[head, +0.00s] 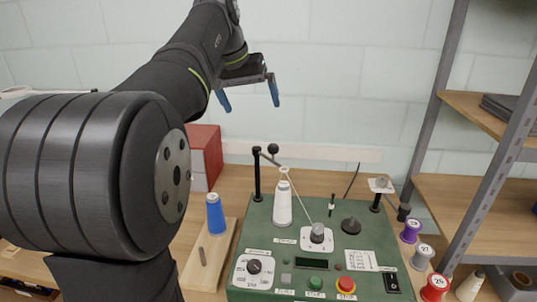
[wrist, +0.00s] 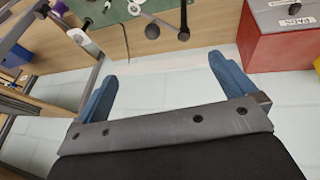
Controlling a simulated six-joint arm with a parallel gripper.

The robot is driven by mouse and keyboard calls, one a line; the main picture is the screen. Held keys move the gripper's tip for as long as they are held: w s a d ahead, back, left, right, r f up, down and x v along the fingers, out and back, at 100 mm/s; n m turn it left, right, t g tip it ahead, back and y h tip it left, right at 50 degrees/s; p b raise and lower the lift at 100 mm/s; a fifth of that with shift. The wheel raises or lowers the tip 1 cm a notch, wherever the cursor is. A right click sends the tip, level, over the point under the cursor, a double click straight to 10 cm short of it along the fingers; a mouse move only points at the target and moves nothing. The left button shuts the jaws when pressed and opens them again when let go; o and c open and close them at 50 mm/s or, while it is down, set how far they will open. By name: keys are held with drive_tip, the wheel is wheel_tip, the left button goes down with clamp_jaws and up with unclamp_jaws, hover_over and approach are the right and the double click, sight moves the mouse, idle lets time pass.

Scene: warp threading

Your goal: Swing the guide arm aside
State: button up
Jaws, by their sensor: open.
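The guide arm (head: 268,158) is a thin bar on top of a black post (head: 257,182) at the back left of the green machine (head: 240,272). A black ball knob (head: 272,148) stands up from it. Its right end reaches over a white thread cone (head: 283,205), and a thread runs from there down to the right. In the wrist view, the round black knob (wrist: 152,31) shows at the top, beyond the fingers. My gripper (head: 250,100) is open and empty, well above the guide arm and apart from it. Its blue fingers (wrist: 165,90) are spread wide.
A blue spool (head: 215,215) stands on a wooden board left of the machine. A red box (head: 204,150) is behind it, labelled PADS in the wrist view (wrist: 280,48). A metal shelf (head: 455,120) and several spools are at the right. The air around my gripper is clear.

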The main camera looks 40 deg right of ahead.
drive_tip(key=shift+f, duration=0.25)
drive_tip(key=c, duration=0.5)
drive_tip(key=f+n+g, duration=0.1)
drive_tip(key=f, duration=0.1)
drive_tip(key=f+n+g+h, duration=0.1)
drive_tip(key=f+n, duration=0.1)
drive_tip(key=f+n+g, duration=0.1)
drive_tip(key=f, duration=0.1)
drive_tip(key=shift+s+a+f+n+h, duration=0.25)
drive_tip(key=shift+a+f+n+h, duration=0.05)
drive_tip(key=shift+a+f+n, duration=0.1)
drive_tip(key=c, duration=0.6)
drive_tip(key=shift+o, duration=0.2)
drive_tip(key=n+g+h, duration=0.2)
drive_tip(key=n+h, duration=1)
drive_tip(key=n, duration=1)
approach(270, 152)
drive_tip(key=w+x, duration=0.1)
drive_tip(key=x, duration=1.2)
drive_tip(key=shift+d+n, duration=0.3)
drive_tip(key=shift+s+r, duration=0.1)
drive_tip(key=shift+c, duration=0.4)
clamp_jaws()
